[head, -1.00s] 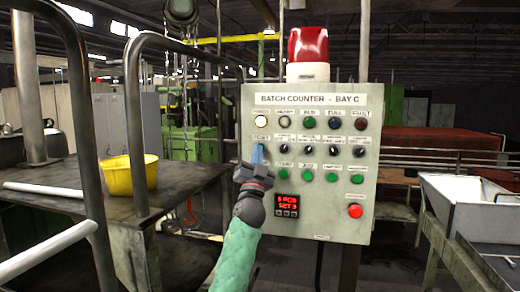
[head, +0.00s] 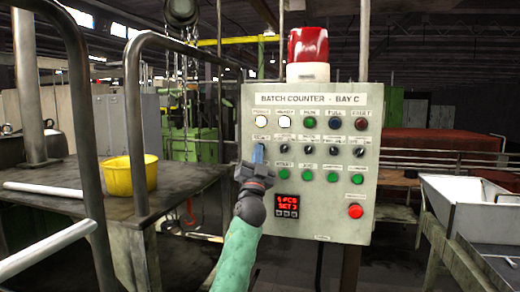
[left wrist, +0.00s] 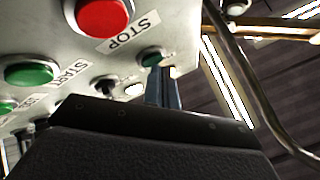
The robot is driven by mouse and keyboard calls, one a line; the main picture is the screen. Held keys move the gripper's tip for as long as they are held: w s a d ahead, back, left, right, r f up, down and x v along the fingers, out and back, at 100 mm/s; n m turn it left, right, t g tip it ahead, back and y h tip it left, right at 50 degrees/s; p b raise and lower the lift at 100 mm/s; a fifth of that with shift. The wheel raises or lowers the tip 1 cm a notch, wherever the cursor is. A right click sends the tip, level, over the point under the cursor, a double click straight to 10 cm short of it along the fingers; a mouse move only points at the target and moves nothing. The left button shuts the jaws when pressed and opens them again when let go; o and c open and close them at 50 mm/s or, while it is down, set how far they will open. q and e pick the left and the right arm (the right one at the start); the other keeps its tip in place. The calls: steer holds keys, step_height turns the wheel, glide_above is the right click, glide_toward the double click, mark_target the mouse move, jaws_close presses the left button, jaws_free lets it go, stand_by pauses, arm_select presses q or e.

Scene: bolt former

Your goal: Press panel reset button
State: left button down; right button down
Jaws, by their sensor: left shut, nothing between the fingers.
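The grey control panel (head: 330,97) headed "BATCH COUNTER - BAY C" faces me. A row of green buttons (head: 332,177) crosses its middle, and a red button (head: 355,211) sits at lower right. Most small labels are too blurred to read, so I cannot tell which button is reset. My left gripper (head: 257,153) is shut and empty before the panel's left side, hiding the left end of the knob row. In the left wrist view, its fingers (left wrist: 165,88) are near a small green button (left wrist: 152,57); contact is unclear. A red button labelled STOP (left wrist: 103,15) is beside it.
A red display (head: 287,203) and a row of lamps, two lit white (head: 285,121), are on the panel. A red beacon (head: 308,45) tops it. Left are metal railings (head: 136,110) and a bench with a yellow bucket (head: 128,177). A white trough (head: 472,205) stands right.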

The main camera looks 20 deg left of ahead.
arm_select(q)
steer(key=shift+s, duration=0.3)
steer(key=s+p, duration=0.1)
steer(key=s, duration=0.5)
steer(key=shift+p, duration=0.3)
steer(key=shift+f, duration=0.1)
